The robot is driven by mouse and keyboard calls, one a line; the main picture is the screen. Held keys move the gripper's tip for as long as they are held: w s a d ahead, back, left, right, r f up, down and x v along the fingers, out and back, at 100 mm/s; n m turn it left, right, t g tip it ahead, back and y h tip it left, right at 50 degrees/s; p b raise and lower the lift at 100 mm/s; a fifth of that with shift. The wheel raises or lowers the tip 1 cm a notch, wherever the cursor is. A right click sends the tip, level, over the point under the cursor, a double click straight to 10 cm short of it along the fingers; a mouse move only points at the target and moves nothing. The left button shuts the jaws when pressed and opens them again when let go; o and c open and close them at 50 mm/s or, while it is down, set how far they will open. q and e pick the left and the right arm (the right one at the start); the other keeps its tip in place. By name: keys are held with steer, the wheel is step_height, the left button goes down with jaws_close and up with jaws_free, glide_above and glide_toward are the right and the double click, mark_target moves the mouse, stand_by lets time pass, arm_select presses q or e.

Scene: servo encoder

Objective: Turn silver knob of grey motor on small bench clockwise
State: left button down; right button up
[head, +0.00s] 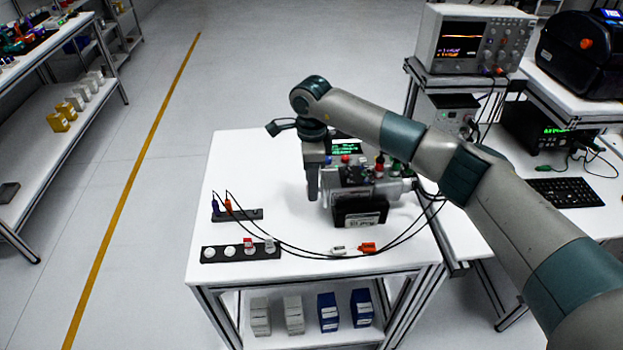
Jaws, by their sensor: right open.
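The grey motor (392,188) sits on a black mount (361,212) on the white top of the small bench (230,165). My right arm reaches in from the right over the motor. My right gripper (313,190) points down at the motor's left end, with its fingers close beside it. The fingers overlap in this view, so the gap between them is hard to see, and I cannot tell whether they touch anything. I cannot make out the silver knob; the gripper covers that end of the motor. My left gripper is not in view.
A small box with a green display (346,147) stands behind the motor. A black strip with round sockets (240,254) lies at the front left. The bench's back left is clear.

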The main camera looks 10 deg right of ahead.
steer(key=shift+f, duration=0.55)
steer(key=c, duration=1.1)
steer(key=shift+o, duration=0.2)
